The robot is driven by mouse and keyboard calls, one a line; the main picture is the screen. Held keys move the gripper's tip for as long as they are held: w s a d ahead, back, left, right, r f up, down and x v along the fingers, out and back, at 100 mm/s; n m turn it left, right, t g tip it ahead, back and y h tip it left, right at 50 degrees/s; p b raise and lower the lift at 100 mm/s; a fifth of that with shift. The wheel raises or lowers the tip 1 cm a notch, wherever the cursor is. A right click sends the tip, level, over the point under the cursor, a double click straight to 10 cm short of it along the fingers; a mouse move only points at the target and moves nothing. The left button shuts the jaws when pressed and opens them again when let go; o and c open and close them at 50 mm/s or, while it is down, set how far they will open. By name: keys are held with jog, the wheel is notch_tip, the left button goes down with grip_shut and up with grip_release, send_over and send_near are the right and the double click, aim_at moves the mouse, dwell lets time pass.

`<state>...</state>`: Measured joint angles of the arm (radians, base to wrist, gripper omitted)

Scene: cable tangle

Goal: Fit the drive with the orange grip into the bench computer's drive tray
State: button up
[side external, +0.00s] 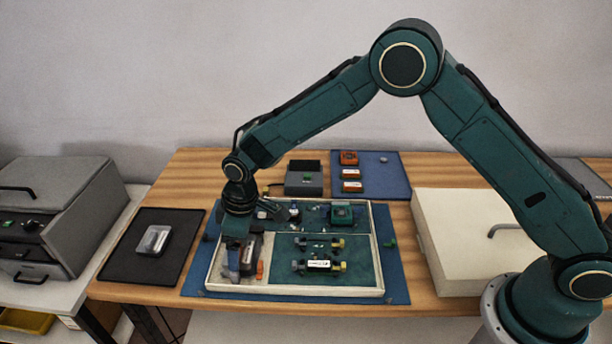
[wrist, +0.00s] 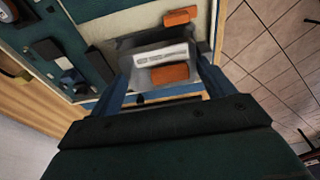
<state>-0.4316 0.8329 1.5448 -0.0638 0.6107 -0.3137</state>
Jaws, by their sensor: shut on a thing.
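The bench computer appears to be the open cream-walled case (side external: 322,292) with green panels inside, lying on a blue mat. My gripper (side external: 241,262) points down into its front left section. In the wrist view my gripper (wrist: 163,78) is shut on a dark grey drive (wrist: 125,62) with a white label and an orange grip (wrist: 170,75), one finger on each side. A separate orange piece (wrist: 180,17) lies just beyond the drive. The drive tray is not clearly seen, and I cannot tell whether the drive touches the case floor.
Behind the case are a dark open-topped box (side external: 304,182) and a blue mat (side external: 396,185) with several orange items. A black mat (side external: 125,262) with a silver-grey item (side external: 153,240) lies left. A large cream panel or box (side external: 470,255) with a handle stands right.

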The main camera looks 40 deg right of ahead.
jog(key=shift+s+d+f, duration=0.1)
jog(key=shift+s+f, duration=0.05)
jog(key=shift+f, duration=0.5)
jog(key=shift+s+d+f, duration=0.1)
jog(key=shift+f, duration=0.55)
dwell(1.1)
jog(key=o, duration=0.9)
jog(key=shift+o, duration=0.2)
jog(key=shift+a, duration=0.1)
notch_tip(320, 180, up, 16)
jog(key=d, duration=0.1)
jog(key=shift+s+d, duration=0.3)
jog(key=shift+s, duration=0.1)
jog(key=shift+r, duration=0.15)
jog(key=shift+r, duration=2.9)
